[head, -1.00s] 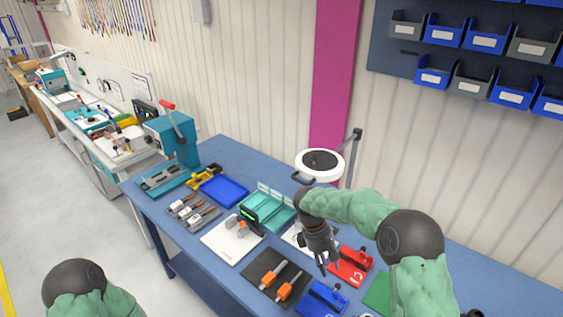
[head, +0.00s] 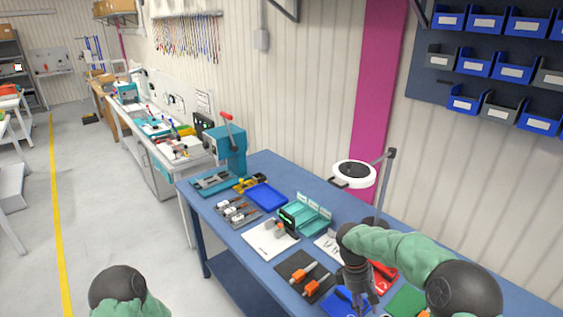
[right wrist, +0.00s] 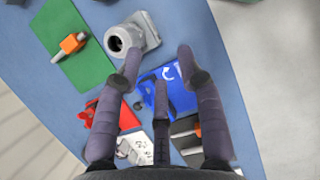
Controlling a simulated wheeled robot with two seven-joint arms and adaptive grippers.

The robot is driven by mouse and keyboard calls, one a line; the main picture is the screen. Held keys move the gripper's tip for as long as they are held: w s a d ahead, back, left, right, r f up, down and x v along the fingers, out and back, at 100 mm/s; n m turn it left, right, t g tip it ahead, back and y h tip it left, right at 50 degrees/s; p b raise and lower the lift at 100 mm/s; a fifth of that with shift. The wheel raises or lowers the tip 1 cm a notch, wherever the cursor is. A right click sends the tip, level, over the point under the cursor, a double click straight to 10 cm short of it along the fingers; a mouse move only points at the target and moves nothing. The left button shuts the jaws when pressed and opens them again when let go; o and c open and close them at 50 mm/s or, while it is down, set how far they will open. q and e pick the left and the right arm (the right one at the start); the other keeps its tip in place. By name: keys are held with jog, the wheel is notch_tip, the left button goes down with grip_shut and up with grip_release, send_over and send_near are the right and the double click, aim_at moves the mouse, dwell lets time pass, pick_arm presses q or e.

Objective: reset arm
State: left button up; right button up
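My right arm comes in from the right over the blue table (head: 222,208). Its gripper (head: 365,306) is low in the head view, above the blue fixture (head: 340,300). In the right wrist view my right gripper (right wrist: 160,58) has its fingers spread with nothing between them. The blue fixture (right wrist: 178,92) lies beyond the fingers, with a grey cylindrical part (right wrist: 130,38) near the left fingertip. My left arm shows only as a dark joint and green sleeve at the bottom left of the head view; its gripper is out of view.
A black mat (head: 318,292) with orange-handled tools, a red fixture (head: 388,277), a green mat (head: 403,300) and a white board (head: 262,243) crowd the table. A lamp (head: 355,174) on a post stands behind. Floor (head: 110,230) at left is clear.

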jog(key=s+a+f+m+y, duration=0.1)
jog(key=s+a+f+y, duration=0.15)
jog(key=a+f, duration=0.4)
jog(key=s+a+f+m+y, duration=0.1)
jog(key=s+a+f+y, duration=0.2)
jog(key=f, duration=0.7)
jog(key=s+a+f+m+t+y, duration=0.15)
jog(key=s+f+m, duration=0.25)
jog(key=s, duration=0.4)
jog(key=s+a+f+m+t, duration=0.25)
jog(key=s+f+m, duration=0.2)
jog(key=s, duration=0.35)
pick_arm(q)
notch_tip(320, 180, down, 12)
jog(key=b, duration=1.2)
jog(key=shift+w, duration=0.3)
pick_arm(e)
notch_tip(320, 180, down, 12)
jog(key=shift+a, duration=0.2)
jog(key=shift+f, duration=0.1)
